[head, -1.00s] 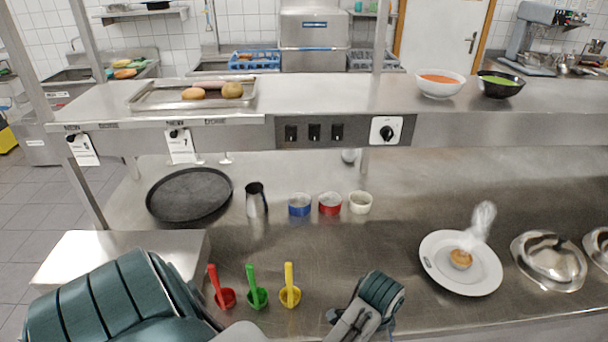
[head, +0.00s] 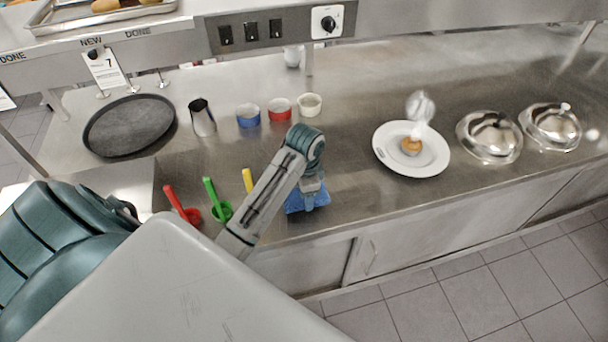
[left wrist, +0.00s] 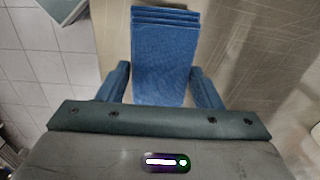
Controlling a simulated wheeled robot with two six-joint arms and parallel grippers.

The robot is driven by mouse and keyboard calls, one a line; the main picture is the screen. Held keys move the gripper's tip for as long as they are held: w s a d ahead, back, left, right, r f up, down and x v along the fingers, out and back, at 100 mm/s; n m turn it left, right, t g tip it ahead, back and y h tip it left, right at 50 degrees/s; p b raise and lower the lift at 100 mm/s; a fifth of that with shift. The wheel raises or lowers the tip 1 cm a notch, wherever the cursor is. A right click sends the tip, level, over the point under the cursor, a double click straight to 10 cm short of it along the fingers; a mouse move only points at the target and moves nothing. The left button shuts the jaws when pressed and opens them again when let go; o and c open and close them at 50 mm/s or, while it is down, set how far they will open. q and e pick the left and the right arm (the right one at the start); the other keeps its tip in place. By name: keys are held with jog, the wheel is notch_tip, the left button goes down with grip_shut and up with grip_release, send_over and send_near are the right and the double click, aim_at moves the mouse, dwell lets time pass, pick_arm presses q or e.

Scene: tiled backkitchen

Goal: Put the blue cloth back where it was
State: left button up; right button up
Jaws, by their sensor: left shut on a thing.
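The blue cloth (head: 307,201) is folded and shows near the front edge of the steel counter, below my left gripper (head: 310,192) in the head view. In the left wrist view the blue cloth (left wrist: 162,50) is a folded stack with layered edges at its far end. My left gripper (left wrist: 161,84) is shut on it, with one blue finger at each side. I cannot tell whether the cloth touches the counter or hangs just above it. My right gripper is not in view.
A yellow-handled scoop (head: 247,181), a green one (head: 216,200) and a red one (head: 181,206) stand left of the cloth. A white plate (head: 436,166) with food lies to the right, before silver domes (head: 489,138). Blue, red and cream cups (head: 309,104) stand behind.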

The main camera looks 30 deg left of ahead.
pick_arm(q)
jog(key=shift+w+a, duration=0.25)
jog(key=shift+a, duration=0.05)
notch_tip(320, 180, down, 3)
jog(key=shift+a+r+p, duration=0.1)
jog(key=shift+a+p, duration=0.05)
jog(key=shift+p, duration=0.85)
jog(key=shift+f, duration=0.3)
jog(key=shift+w, duration=0.1)
jog(key=shift+f, duration=0.1)
jog(key=o, duration=0.9)
jog(key=shift+f, duration=0.1)
